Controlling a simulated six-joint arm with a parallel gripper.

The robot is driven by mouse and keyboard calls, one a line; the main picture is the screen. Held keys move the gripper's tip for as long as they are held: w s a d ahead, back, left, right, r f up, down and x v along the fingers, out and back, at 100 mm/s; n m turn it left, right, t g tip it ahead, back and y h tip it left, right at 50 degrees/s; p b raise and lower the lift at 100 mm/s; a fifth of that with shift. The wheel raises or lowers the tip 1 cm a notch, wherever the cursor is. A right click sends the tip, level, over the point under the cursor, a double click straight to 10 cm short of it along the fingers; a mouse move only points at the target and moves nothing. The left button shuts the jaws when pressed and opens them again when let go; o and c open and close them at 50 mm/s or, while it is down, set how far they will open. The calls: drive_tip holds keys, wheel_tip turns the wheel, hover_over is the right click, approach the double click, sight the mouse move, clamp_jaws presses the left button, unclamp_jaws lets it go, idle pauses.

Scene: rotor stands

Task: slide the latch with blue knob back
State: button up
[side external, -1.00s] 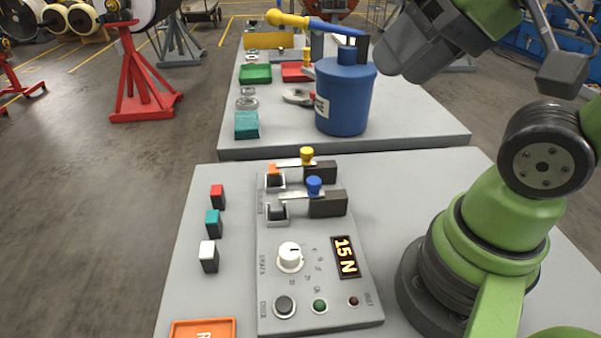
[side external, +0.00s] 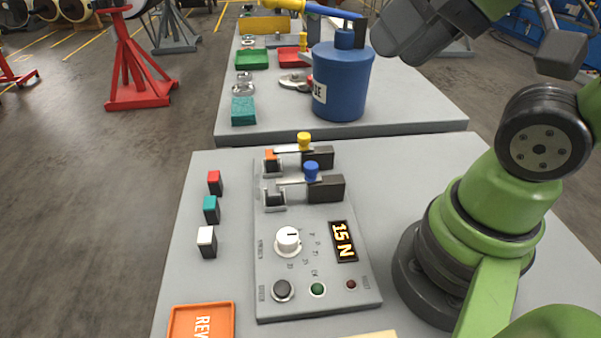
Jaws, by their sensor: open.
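The latch bar with the blue knob (side external: 311,172) lies across the grey panel (side external: 315,297) in the side external view. The knob stands upright beside a dark block (side external: 326,188). The thin metal bar reaches left to a small pale bracket (side external: 274,199); whether it enters the bracket is unclear. Just behind is a similar latch with a yellow knob (side external: 304,141), with an orange piece at its left end. My gripper (side external: 412,35) is partly in view at the upper right, high above and well away from the latch. Its fingertips are hard to make out.
A white dial (side external: 287,240), a 15 N display (side external: 343,241) and buttons sit nearer on the panel. Red (side external: 215,182), teal (side external: 211,209) and white (side external: 207,242) blocks stand to its left. A blue canister (side external: 341,85) stands on the table behind. The space above the panel is clear.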

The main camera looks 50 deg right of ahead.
drive_tip(key=shift+o, duration=0.9)
drive_tip(key=n+g+h, duration=0.2)
drive_tip(key=n+g, duration=0.2)
drive_tip(key=g, duration=0.3)
hover_over(311, 165)
wheel_tip(311, 165, down, 12)
drive_tip(key=shift+f, duration=0.65)
wheel_tip(311, 165, down, 9)
drive_tip(key=shift+f, duration=0.1)
